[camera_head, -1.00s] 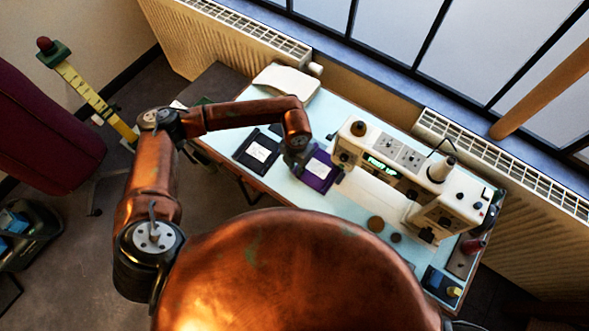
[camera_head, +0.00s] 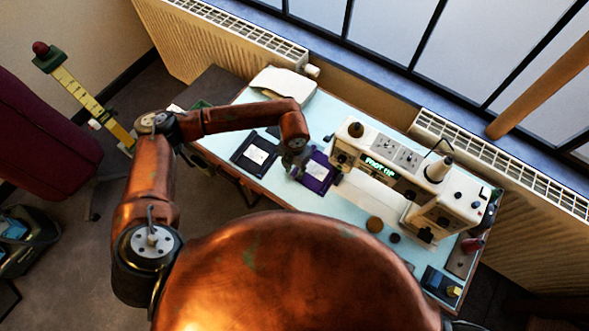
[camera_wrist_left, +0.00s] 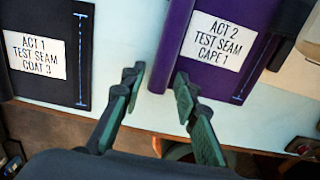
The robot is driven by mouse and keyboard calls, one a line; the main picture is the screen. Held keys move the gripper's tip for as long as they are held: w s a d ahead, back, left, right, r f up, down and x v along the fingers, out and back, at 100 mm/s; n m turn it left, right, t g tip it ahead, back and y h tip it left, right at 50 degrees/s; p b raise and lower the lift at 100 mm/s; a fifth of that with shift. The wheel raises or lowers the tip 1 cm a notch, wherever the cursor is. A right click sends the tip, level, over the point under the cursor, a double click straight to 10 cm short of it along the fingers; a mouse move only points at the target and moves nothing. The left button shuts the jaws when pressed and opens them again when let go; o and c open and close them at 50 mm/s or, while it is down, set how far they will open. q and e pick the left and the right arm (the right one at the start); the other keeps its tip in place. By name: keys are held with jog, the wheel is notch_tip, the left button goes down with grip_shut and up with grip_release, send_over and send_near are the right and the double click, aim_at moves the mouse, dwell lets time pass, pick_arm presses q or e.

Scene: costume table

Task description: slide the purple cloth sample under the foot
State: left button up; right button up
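The purple cloth sample (camera_head: 317,184) lies on the pale blue table, left of the sewing machine (camera_head: 408,163). In the left wrist view the purple sample (camera_wrist_left: 238,18) has a label reading "ACT 2 TEST SEAM CAPE 1" and a raised, roll-like left edge. My left gripper (camera_head: 296,168) is at the sample's left side. In the left wrist view its fingers (camera_wrist_left: 157,88) are apart near the lower end of that raised edge; the right finger overlaps the edge. Contact cannot be told. The machine's display reads "FOOT UP". The foot itself is hidden. My right gripper is not in view.
A dark sample (camera_head: 246,165) labelled "ACT 1 TEST SEAM COAT 3" lies just left of my gripper. A white folded item (camera_head: 284,83) sits at the back left. Radiators and a window stand behind.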

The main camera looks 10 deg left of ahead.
pick_arm(q)
jog(key=shift+o, duration=0.7)
notch_tip(320, 180, up, 12)
